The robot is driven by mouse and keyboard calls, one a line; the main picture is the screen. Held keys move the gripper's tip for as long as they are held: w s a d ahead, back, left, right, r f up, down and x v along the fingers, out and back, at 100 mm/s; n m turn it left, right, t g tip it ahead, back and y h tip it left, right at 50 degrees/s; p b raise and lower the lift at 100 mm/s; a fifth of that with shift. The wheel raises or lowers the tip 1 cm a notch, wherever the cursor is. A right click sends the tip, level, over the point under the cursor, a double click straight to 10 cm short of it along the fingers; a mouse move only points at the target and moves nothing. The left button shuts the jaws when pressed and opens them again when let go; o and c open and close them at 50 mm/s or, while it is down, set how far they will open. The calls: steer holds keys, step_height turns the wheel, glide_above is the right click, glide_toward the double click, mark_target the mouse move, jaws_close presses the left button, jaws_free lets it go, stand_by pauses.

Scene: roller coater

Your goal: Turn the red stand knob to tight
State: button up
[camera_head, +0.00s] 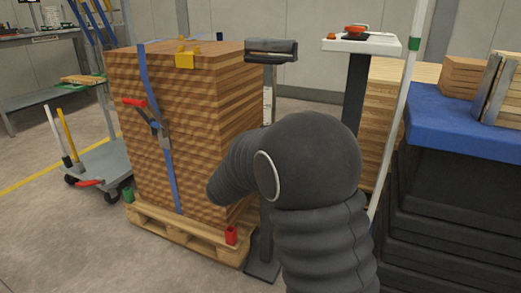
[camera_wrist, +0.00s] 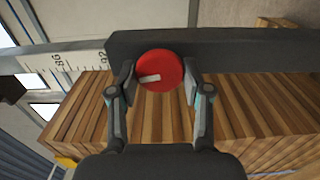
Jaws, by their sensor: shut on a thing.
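The red stand knob (camera_wrist: 160,71) is a round red disc with a pale pointer mark, set on the dark stand bar (camera_wrist: 250,52) in the wrist view. The pointer lies nearly level, toward the knob's left side. My gripper (camera_wrist: 159,80) has one finger on each side of the knob and is shut on it. In the head view the stand's dark head (camera_head: 271,50) tops a post beside the wood stack. My dark arm hides the lower post, my gripper and the knob there.
A strapped wood stack (camera_head: 195,110) on a pallet (camera_head: 190,232) stands left of the stand. A white-topped pedestal (camera_head: 362,44) with a red item stands to the right. A blue-covered dark stack (camera_head: 465,125) fills the right side. Open floor lies at the lower left.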

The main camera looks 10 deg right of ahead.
steer(key=shift+m, duration=1)
steer(key=o, duration=1.1)
steer(key=shift+o, duration=0.2)
steer(key=v, duration=1.2)
